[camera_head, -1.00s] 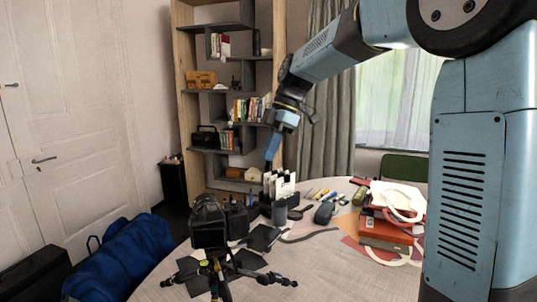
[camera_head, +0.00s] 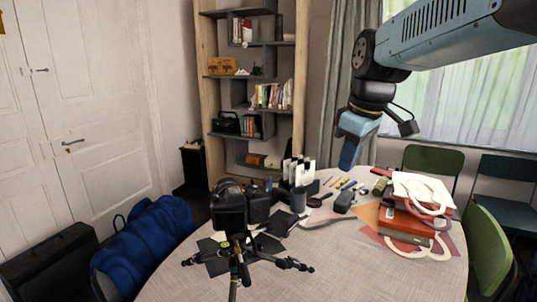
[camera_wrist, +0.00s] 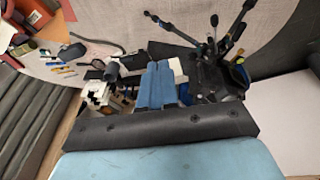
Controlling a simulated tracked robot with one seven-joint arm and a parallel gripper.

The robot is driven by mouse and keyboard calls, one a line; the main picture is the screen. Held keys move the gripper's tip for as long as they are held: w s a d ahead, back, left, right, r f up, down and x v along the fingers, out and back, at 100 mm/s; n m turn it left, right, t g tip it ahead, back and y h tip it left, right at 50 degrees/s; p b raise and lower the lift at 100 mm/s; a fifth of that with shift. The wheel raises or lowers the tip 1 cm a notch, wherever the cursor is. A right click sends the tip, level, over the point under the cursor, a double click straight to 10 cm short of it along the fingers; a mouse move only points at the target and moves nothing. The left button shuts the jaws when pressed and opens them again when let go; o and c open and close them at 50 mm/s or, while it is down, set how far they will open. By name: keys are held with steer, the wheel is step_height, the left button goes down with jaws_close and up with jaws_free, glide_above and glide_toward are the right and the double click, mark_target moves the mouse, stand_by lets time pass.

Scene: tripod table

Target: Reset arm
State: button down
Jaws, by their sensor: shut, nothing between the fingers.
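My arm reaches in from the upper right in the head view, with my gripper (camera_head: 349,157) pointing down above the far side of the round table (camera_head: 345,262). Its blue fingers are closed together and hold nothing. In the wrist view the fingers (camera_wrist: 163,86) are seen side by side, with the table and its items beyond them. The gripper appears apart from the things on the table.
A camera on a tripod (camera_head: 232,215) stands at the table's near left. Red books (camera_head: 405,228) with a white bag (camera_head: 422,188) lie at right. A dark cup (camera_head: 298,200) and pens (camera_head: 345,184) lie behind. A blue duffel bag (camera_head: 150,240) is at left. Green chairs (camera_head: 490,245) stand at right.

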steer(key=s+d+f+m+t, duration=0.1)
steer(key=s+d+f+m, duration=0.1)
steer(key=s+d+m, duration=0.1)
steer(key=s+d+f+m+t+h, duration=0.1)
steer(key=s+d+f+m+t, duration=0.1)
steer(key=s+m, duration=0.4)
steer(key=shift+s+d+f+m, duration=0.3)
steer(key=shift+s+d+f, duration=0.25)
steer(key=shift+s+d, duration=0.45)
